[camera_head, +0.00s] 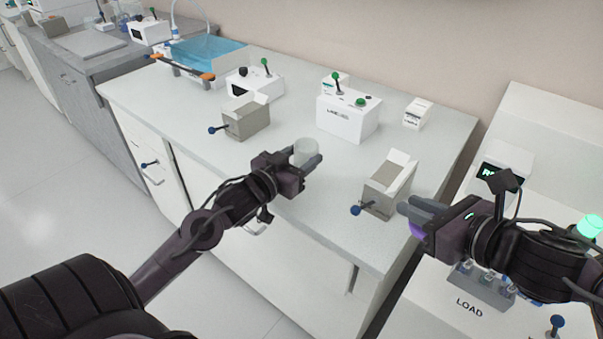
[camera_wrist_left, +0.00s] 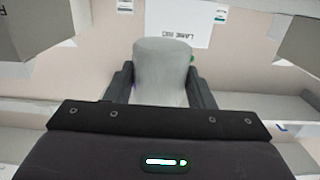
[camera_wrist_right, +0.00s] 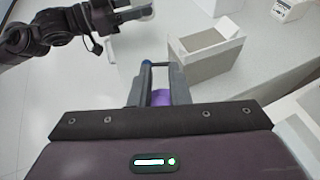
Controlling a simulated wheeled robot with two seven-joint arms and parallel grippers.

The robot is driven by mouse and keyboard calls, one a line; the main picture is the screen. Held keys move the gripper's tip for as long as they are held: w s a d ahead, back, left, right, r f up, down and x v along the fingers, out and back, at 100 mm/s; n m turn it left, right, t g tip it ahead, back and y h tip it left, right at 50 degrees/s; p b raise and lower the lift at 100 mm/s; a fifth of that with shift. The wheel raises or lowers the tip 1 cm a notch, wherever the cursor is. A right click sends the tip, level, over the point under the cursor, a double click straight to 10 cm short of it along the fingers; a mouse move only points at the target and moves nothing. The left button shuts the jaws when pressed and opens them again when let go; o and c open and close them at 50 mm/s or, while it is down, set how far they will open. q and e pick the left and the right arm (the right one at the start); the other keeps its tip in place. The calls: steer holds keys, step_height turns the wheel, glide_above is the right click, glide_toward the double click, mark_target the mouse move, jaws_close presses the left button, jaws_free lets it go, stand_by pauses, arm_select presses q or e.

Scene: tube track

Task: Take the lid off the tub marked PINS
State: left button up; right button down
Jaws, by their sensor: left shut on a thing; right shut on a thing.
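A pale translucent tub (camera_head: 305,151) stands upright between the fingers of my left gripper (camera_head: 304,166), which is shut on it above the bench's front edge. The tub also shows in the left wrist view (camera_wrist_left: 162,65); I can read no marking on it. My right gripper (camera_head: 408,220) is shut on a purple piece (camera_head: 416,231). That piece also shows between the fingers in the right wrist view (camera_wrist_right: 160,97). The fingers hide most of its shape, so I cannot tell for certain that it is the lid. It is well apart from the tub.
Two open grey boxes with blue-knobbed handles stand on the bench (camera_head: 320,160), one behind the tub (camera_head: 247,120) and one beside my right gripper (camera_head: 378,201). White devices (camera_head: 347,118) with green knobs stand behind. A rack of tubes (camera_head: 482,283) is at lower right.

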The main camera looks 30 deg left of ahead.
arm_select(q)
steer(key=shift+f+b, duration=0.35)
steer(key=shift+f, duration=1.75)
steer(key=shift+f, duration=0.1)
steer(key=o, duration=1.4)
steer(key=shift+c, duration=0.2)
